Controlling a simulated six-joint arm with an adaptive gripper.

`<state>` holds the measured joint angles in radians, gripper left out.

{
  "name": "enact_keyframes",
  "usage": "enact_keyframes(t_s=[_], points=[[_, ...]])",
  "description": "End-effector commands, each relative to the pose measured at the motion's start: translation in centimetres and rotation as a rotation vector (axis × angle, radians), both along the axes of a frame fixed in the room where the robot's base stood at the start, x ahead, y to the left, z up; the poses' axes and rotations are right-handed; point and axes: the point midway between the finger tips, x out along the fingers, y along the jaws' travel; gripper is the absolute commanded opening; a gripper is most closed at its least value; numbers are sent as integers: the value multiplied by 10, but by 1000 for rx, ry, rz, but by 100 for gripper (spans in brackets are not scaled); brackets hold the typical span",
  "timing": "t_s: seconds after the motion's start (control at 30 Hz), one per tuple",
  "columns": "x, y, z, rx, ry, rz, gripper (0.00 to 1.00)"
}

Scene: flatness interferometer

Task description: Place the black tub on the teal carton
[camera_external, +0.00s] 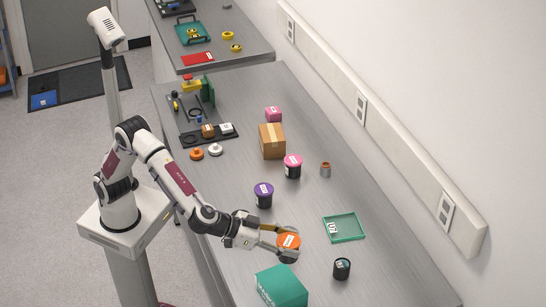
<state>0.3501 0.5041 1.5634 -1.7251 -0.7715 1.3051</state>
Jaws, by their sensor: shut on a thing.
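My gripper (283,245) is at the front middle of the bench, with its fingers around an orange-lidded tub (289,240). The tub's lid faces up with a white label; its body is mostly hidden by the fingers. The teal carton (281,287) stands on the bench below the gripper in the picture, cut off by the bottom edge. Its flat top looks bare. A small black tub (342,269) with a dark lid stands on the bench to the right of the carton, apart from my gripper.
A green tray (345,228) with a white item lies at the right. Behind stand a purple-lidded tub (264,195), a pink-lidded tub (292,166), a small copper-coloured cylinder (325,169) and a cardboard box (272,142).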

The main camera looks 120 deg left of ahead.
Motion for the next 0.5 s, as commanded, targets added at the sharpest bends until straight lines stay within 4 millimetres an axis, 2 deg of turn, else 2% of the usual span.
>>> enact_keyframes(t_s=[0.03, 0.17, 0.5], points=[[-2, -13, 3, 0, -1, -18, 28], [-7, -31, 8, 0, -1, -47, 28], [-9, -27, 5, 1, -1, -55, 28]])
